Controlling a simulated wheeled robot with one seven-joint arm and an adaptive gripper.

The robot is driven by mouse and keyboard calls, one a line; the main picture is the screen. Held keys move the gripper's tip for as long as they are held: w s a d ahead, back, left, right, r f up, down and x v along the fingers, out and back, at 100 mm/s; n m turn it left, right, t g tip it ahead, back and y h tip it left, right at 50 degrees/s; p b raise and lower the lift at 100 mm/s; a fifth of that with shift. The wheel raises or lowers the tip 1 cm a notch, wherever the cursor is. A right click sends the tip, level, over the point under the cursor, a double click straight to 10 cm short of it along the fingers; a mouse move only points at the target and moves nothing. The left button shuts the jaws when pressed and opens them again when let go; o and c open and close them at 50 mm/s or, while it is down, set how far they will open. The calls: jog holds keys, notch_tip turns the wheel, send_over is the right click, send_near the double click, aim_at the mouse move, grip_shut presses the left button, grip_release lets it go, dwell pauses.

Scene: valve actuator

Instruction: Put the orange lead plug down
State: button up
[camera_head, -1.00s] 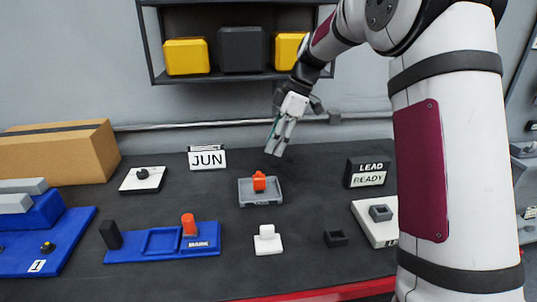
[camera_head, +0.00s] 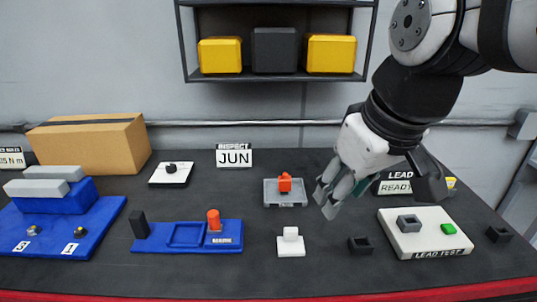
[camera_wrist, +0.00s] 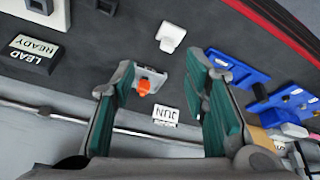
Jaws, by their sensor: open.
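An orange plug (camera_head: 285,184) stands in a small grey tray (camera_head: 286,204) in the middle of the table. In the wrist view the orange plug (camera_wrist: 144,88) and the grey tray (camera_wrist: 157,76) lie between my fingers, beyond their tips. My gripper (camera_head: 328,201) is open and empty, to the right of the tray and apart from it in the head view. Its green-padded fingers (camera_wrist: 163,68) are spread wide in the wrist view.
A LEAD READY sign (camera_head: 396,187) stands behind my gripper. A blue MARK tray (camera_head: 160,246) holds an orange cylinder (camera_head: 214,220). A white block (camera_head: 291,243) and a black socket (camera_head: 361,246) stand near the front. A shelf (camera_head: 280,77) hangs above.

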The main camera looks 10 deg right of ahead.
jog(key=s+m, duration=0.1)
jog(key=s+f, duration=0.1)
jog(key=s, duration=0.1)
jog(key=s+f+m, duration=0.1)
jog(key=s, duration=0.1)
jog(key=shift+d+f+m+t, duration=0.15)
jog(key=shift+f+m+t, duration=0.15)
jog(key=shift+t, duration=0.1)
dwell(0.8)
